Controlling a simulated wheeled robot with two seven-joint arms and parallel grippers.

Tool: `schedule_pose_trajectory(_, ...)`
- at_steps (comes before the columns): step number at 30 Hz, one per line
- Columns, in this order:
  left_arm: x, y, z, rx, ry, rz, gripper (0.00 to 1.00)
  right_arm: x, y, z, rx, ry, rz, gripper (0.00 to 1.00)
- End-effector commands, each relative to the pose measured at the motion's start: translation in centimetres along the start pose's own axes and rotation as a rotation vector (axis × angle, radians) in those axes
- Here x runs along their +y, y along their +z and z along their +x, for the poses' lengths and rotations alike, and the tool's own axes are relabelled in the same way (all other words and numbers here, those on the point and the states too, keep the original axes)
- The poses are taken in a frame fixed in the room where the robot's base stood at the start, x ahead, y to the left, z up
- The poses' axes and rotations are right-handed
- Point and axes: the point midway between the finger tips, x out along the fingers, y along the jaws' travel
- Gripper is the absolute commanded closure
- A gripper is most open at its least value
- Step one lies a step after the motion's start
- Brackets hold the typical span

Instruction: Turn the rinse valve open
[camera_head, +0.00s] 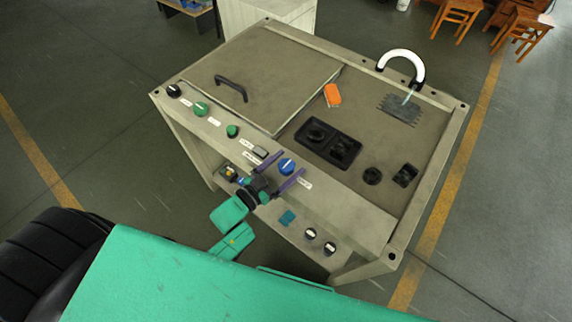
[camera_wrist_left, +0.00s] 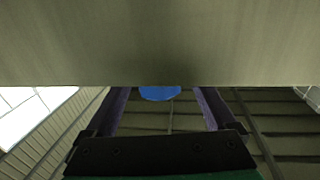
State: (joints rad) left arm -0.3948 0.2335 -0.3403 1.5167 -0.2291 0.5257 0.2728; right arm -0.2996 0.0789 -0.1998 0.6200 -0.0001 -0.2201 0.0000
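A blue round knob (camera_head: 287,166) with a pale pointer mark sits on the front panel of the grey-beige bench; I take it as the rinse valve, but its label is too small to read. It also shows as a blue disc in the left wrist view (camera_wrist_left: 160,93). My left gripper (camera_head: 293,161) is open, with one purple finger on each side of the knob. In the wrist view both fingers (camera_wrist_left: 162,100) stand apart from the knob, with gaps on both sides. My right gripper is not in view.
The panel also carries a black knob (camera_head: 174,91), green knobs (camera_head: 201,108) and two lower dials (camera_head: 310,233). On top are a lid with a black handle (camera_head: 231,88), an orange object (camera_head: 332,95), black fixtures (camera_head: 328,142) and a white curved spout (camera_head: 402,55).

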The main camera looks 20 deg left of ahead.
Motion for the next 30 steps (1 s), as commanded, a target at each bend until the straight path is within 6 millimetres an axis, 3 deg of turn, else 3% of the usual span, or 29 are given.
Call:
schedule_pose_trajectory(14, 0.0, 0.2, -0.9, -0.004, 0.001, -0.001, 0.11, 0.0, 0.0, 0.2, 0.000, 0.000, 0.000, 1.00)
schedule_pose_trajectory(17, 0.0, 0.3, -2.7, -0.005, 0.001, 0.000, 0.11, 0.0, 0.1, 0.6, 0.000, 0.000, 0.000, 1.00)
schedule_pose_trajectory(27, 0.1, 0.4, -12.0, -0.006, 0.001, -0.002, 0.11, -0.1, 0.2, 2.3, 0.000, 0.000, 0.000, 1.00)
schedule_pose_trajectory(30, 0.0, 0.3, -13.7, -0.004, 0.001, -0.001, 0.11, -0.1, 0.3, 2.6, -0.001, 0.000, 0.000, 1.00)
